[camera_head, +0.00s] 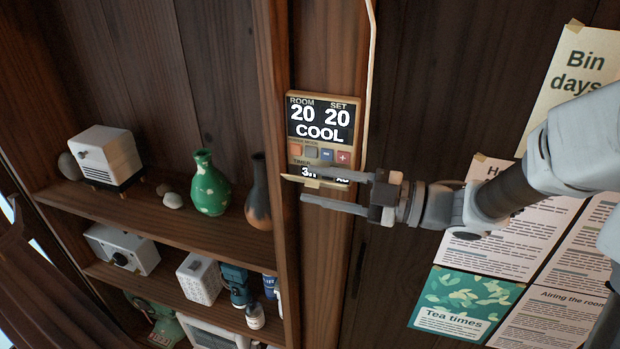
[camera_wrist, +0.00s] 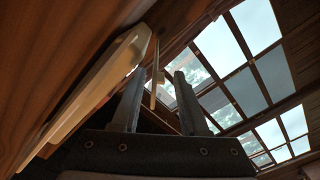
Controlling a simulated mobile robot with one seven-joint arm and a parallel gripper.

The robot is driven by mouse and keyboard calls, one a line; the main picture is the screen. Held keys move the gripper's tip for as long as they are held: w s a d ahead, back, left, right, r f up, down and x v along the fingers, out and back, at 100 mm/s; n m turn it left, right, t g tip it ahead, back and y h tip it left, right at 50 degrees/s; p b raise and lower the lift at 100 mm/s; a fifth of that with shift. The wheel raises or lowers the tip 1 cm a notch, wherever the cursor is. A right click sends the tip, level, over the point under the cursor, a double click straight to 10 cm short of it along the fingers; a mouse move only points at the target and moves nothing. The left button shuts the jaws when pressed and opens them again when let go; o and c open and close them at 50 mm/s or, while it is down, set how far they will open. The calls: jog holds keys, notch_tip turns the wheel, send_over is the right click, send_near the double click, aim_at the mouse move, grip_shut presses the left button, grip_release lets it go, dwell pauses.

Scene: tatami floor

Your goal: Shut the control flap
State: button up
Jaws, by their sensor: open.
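The wall control panel (camera_head: 322,118) is a tan unit whose display reads ROOM 20, SET 20, COOL, with a row of small buttons (camera_head: 325,155) below. Its control flap (camera_head: 299,180) is open at the lower end, standing out from the panel and seen nearly edge-on. My gripper (camera_head: 307,186) is open, one finger above the flap and one below it. In the wrist view the cream panel side (camera_wrist: 95,90) lies left of my gripper (camera_wrist: 160,75), and the thin flap (camera_wrist: 155,72) shows between the fingers. Contact with the flap cannot be told. The upper finger partly hides the timer line.
A shelf (camera_head: 170,215) to the left holds a green vase (camera_head: 209,184), a dark vase (camera_head: 259,195) and several boxes. Paper notices (camera_head: 500,240) hang on the wall to the right. A pale cable (camera_head: 371,80) runs up beside the panel.

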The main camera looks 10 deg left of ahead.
jog(key=shift+w+a, duration=0.1)
jog(key=shift+a, duration=0.95)
grip_shut()
